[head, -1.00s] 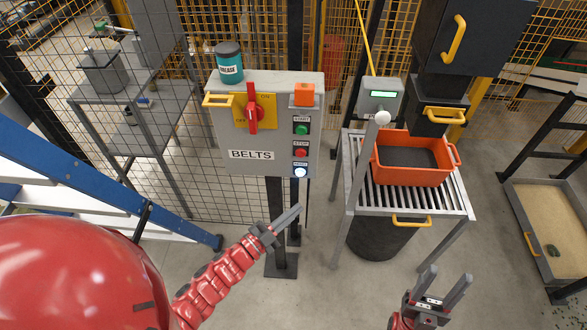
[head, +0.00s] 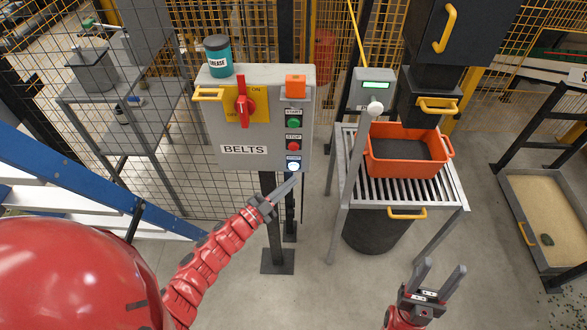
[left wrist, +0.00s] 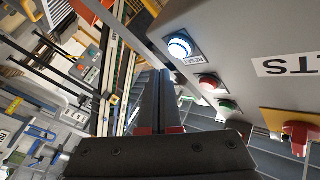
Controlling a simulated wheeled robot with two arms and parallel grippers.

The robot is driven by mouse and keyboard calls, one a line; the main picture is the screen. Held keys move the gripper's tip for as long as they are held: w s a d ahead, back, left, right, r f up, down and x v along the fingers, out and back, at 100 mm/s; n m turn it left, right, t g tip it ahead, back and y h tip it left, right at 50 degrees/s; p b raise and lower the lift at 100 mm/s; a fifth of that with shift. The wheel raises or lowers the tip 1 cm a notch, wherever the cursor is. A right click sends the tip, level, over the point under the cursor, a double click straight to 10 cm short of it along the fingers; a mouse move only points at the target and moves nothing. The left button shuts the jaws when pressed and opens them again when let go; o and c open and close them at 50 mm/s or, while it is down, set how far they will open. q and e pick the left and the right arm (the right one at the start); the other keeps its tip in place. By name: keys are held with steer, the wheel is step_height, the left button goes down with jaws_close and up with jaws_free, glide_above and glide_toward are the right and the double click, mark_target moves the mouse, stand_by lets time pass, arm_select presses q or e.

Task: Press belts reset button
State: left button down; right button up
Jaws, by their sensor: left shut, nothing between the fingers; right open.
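The grey BELTS control box (head: 225,130) stands on a post in the head view. Its white, lit reset button (head: 293,166) is the lowest of the column, below a red stop button (head: 293,146) and a green start button (head: 294,123). In the left wrist view the reset button (left wrist: 179,47) glows white with a blue rim beside its RESET label. My left gripper (head: 297,178) is shut and empty, its tips just below the reset button in the head view; contact cannot be told. My right gripper (head: 441,276) is open and empty at the lower right.
A red rotary switch (head: 245,106) is on the box's left, and a teal grease can (head: 218,58) stands on top. An orange bin (head: 405,168) sits on the roller table (head: 440,193) to the right. A blue ladder (head: 75,180) is at left.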

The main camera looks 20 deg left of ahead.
arm_select(q)
steer(key=shift+w+a, duration=0.2)
steer(key=shift+w, duration=0.55)
steer(key=shift+w, duration=0.1)
stand_by(1.5)
steer(key=shift+w+a+b, duration=0.15)
steer(key=shift+w+b, duration=0.1)
steer(key=shift+b, duration=0.1)
steer(key=shift+w+a, duration=0.1)
steer(key=shift+w, duration=0.3)
stand_by(0.6)
steer(key=shift+s, duration=0.1)
steer(key=shift+s+d, duration=0.25)
steer(key=shift+s, duration=0.4)
steer(key=s, duration=0.2)
steer(key=s+d, duration=0.1)
steer(key=s, duration=0.2)
steer(key=shift+d+p, duration=0.15)
steer(key=shift+p, duration=0.2)
